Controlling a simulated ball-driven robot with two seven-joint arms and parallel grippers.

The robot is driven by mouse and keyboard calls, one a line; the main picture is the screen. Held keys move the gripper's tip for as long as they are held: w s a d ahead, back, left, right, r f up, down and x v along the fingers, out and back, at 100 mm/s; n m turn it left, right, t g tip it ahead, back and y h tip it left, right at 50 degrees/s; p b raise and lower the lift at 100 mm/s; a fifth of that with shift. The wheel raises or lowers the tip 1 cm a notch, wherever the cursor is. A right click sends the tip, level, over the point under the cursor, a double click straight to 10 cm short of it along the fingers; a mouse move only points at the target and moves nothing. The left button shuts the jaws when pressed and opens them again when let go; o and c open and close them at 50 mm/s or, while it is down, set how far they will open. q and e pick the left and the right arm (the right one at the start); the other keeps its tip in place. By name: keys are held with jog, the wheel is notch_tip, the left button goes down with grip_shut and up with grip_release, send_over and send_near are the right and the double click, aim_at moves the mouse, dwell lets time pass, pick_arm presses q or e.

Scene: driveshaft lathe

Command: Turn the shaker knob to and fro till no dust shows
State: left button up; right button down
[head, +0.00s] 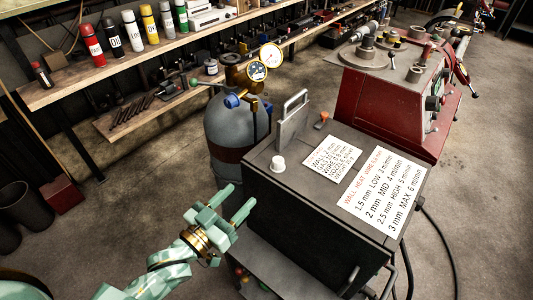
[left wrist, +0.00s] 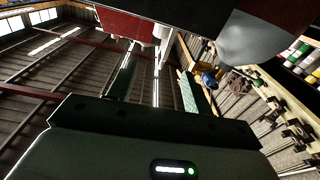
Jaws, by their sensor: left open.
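A short white knob (head: 278,163) stands on the left part of the top of a dark cabinet (head: 310,213) in the head view. It is the likeliest shaker knob, but no label confirms this. My left gripper (head: 238,200) is open and empty, left of the cabinet and apart from the knob, nearer to me. In the left wrist view the two fingers of my left gripper (left wrist: 157,82) are spread with nothing between them. I cannot make out any dust or dust gauge. My right gripper is not in view.
A metal handle (head: 292,115), an orange-red button (head: 321,119) and white printed cards (head: 380,190) are on the cabinet top. A grey gas cylinder (head: 228,125) with gauges stands behind it. A red machine (head: 395,105) stands at the back right.

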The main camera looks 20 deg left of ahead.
aim_at(274, 165)
pick_arm(q)
jog(key=shift+m, duration=0.3)
jog(key=x, duration=0.5)
jog(key=f+x, duration=0.1)
jog(key=x, duration=1)
jog(key=shift+w+d+f+b, duration=0.1)
jog(key=shift+d+f+b, duration=0.1)
jog(key=shift+b, duration=0.15)
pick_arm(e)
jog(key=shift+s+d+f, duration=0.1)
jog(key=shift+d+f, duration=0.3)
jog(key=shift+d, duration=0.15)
pick_arm(q)
jog(key=c, duration=0.9)
jog(key=shift+r, duration=0.15)
jog(key=shift+c, duration=0.3)
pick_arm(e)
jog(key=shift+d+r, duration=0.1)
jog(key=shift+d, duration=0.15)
